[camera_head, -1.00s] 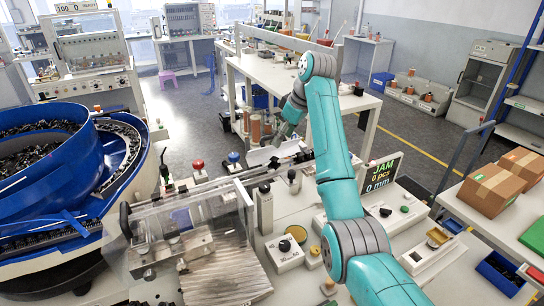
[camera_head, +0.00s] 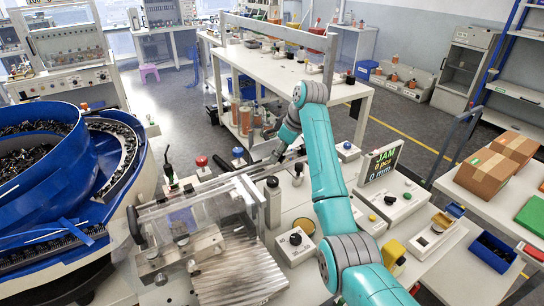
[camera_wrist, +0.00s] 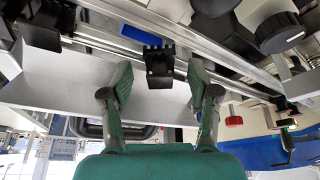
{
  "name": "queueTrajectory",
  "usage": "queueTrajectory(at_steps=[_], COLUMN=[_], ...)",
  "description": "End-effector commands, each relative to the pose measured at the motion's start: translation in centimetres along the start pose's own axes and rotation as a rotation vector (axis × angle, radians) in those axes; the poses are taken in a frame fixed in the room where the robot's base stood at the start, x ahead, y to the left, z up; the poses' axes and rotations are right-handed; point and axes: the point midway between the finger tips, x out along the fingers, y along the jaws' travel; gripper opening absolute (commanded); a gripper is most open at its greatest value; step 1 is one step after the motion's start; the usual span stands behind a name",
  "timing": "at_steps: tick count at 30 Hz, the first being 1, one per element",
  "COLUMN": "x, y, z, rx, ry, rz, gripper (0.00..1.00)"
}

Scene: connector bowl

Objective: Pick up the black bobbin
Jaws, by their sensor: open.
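The black bobbin (camera_wrist: 159,68) shows in the wrist view as a small dark block with a notched edge, beside a metal rail. My gripper (camera_wrist: 160,82) is open, with one finger on each side of the bobbin and a visible gap on both sides. I cannot tell the height between the fingertips and the bobbin. In the head view my gripper (camera_head: 277,152) is at the far end of the rail. The bobbin cannot be made out there.
A metal rail (camera_head: 225,180) runs from the clear-covered feeder block towards my gripper. The blue bowl feeder (camera_head: 60,165) stands at left. Red (camera_head: 202,161) and blue (camera_head: 238,153) knobs stand near the rail. The JAM display (camera_head: 382,160) is right of my arm.

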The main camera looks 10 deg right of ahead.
Motion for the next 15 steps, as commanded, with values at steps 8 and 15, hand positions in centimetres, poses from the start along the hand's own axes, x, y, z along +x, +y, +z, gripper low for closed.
queueTrajectory(at_steps=[8, 15], x=[0.05, 0.04], y=[0.05, 0.05], z=[0.08, 0.08], rx=[0.000, 0.000], ry=[0.000, 0.000], rz=[0.001, 0.001], gripper=[0.43, 0.12])
